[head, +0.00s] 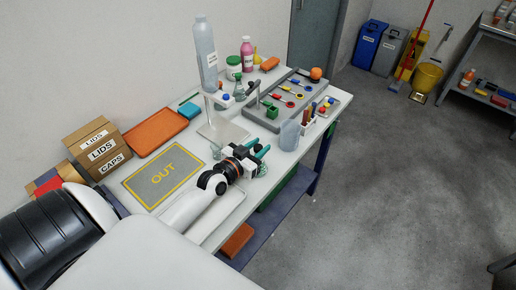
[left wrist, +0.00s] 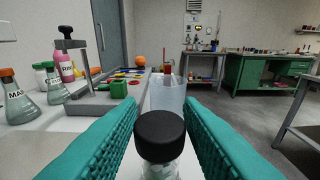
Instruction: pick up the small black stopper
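The black stopper (left wrist: 160,130) is a dark ridged cap on top of a small clear container (left wrist: 160,170) with pale contents, low in the middle of the left wrist view. My left gripper (head: 264,156) is over the front part of the table in the head view. Its two teal fingers (left wrist: 160,118) stand apart on either side of the stopper in the left wrist view, with a narrow gap to each side. The stopper is hard to make out in the head view near the gripper. My right gripper is in neither view.
A clear beaker (head: 289,135) stands just beyond the gripper. A grey tray (head: 262,117) with coloured tools lies behind it. A stand (head: 222,130), a tall bottle (head: 205,55) and flasks (left wrist: 18,103) are at the left. The OUT mat (head: 135,187) is bare.

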